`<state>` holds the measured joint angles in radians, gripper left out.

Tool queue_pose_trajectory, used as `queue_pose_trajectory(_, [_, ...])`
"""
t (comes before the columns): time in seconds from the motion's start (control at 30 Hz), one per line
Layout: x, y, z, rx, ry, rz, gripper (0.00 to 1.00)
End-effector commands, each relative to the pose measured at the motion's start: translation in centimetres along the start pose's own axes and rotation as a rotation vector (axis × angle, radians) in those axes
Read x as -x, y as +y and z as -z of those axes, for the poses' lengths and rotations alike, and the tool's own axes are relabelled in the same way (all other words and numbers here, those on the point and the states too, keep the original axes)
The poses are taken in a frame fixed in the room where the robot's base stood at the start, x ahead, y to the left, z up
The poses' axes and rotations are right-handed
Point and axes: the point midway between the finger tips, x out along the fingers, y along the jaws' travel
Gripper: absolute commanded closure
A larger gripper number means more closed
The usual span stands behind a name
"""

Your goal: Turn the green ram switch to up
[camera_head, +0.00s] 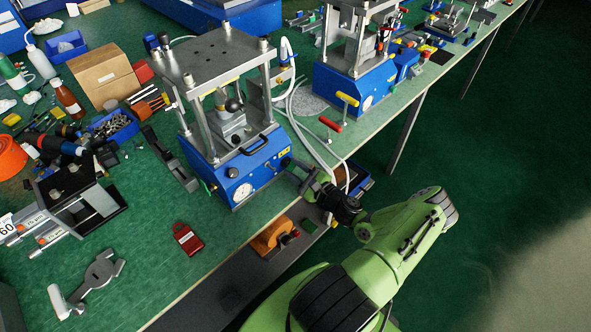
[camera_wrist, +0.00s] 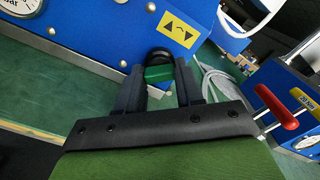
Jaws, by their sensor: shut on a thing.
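The green ram switch (camera_wrist: 158,74) sits low on the blue front panel of the press, just below and left of a yellow label with black arrows (camera_wrist: 178,35). A black ring shows around its far end. My gripper (camera_wrist: 158,80) is shut on the switch, with one dark finger on each side of it. In the head view my gripper (camera_head: 299,172) is at the right front corner of the near press (camera_head: 240,170). The switch is hidden there behind my gripper and wrist. I cannot tell which setting the switch points to.
A red-handled lever (camera_wrist: 276,106) and a yellow-handled lever (camera_wrist: 302,98) stand to the right, by a second blue press (camera_head: 345,85). Pale hoses (camera_head: 300,125) run between the presses.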

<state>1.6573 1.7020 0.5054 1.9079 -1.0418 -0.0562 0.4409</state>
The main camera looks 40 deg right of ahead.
Motion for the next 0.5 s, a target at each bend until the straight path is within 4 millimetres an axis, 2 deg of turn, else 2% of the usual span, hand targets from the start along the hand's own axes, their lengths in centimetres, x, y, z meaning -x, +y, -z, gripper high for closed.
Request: queue_pose_trajectory(0.5, [-0.02,0.12,0.05,0.476,-0.001,-0.002,0.94])
